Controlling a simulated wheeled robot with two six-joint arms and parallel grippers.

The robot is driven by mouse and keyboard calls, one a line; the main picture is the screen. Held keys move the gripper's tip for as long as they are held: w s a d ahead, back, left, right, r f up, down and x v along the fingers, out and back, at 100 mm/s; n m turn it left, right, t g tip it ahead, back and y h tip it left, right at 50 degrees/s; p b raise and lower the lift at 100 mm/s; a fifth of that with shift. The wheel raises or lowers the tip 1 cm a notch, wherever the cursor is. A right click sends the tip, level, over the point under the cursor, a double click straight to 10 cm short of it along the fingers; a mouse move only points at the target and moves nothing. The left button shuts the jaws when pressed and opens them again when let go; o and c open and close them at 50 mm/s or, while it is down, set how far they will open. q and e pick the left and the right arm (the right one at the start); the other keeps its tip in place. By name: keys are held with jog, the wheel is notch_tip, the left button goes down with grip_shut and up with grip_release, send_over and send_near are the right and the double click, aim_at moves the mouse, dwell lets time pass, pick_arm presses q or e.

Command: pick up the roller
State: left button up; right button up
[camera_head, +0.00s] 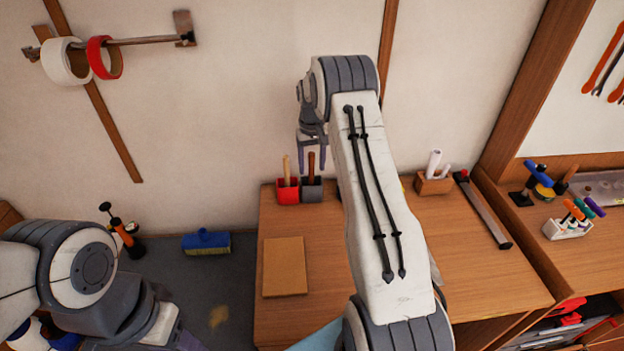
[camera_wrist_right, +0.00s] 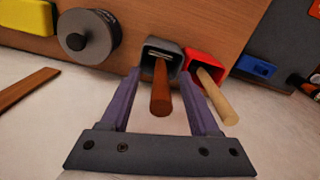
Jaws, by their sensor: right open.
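A dark brown wooden handle (camera_head: 311,161) stands upright out of a grey cup (camera_head: 311,190) at the back edge of the wooden bench. It is likely the roller's handle; its lower end is hidden in the cup. My right gripper (camera_head: 312,167) is open just above this cup. In the right wrist view the handle (camera_wrist_right: 161,92) lies between the open fingers (camera_wrist_right: 159,76), with no clear contact, and the grey cup (camera_wrist_right: 163,50) is beyond the tips. My left arm shows at the lower left of the head view, but its fingers do not.
A red cup (camera_head: 288,192) with a paler handle (camera_head: 286,168) stands against the grey cup. A tan board (camera_head: 285,267) lies in front. A wooden holder (camera_head: 433,185) with white rolls stands right of my arm. A round grey object (camera_wrist_right: 88,38) is nearby.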

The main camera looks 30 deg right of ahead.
aim_at(312, 176)
jog(key=shift+f, duration=1.45)
grip_shut()
jog(key=shift+r, duration=0.1)
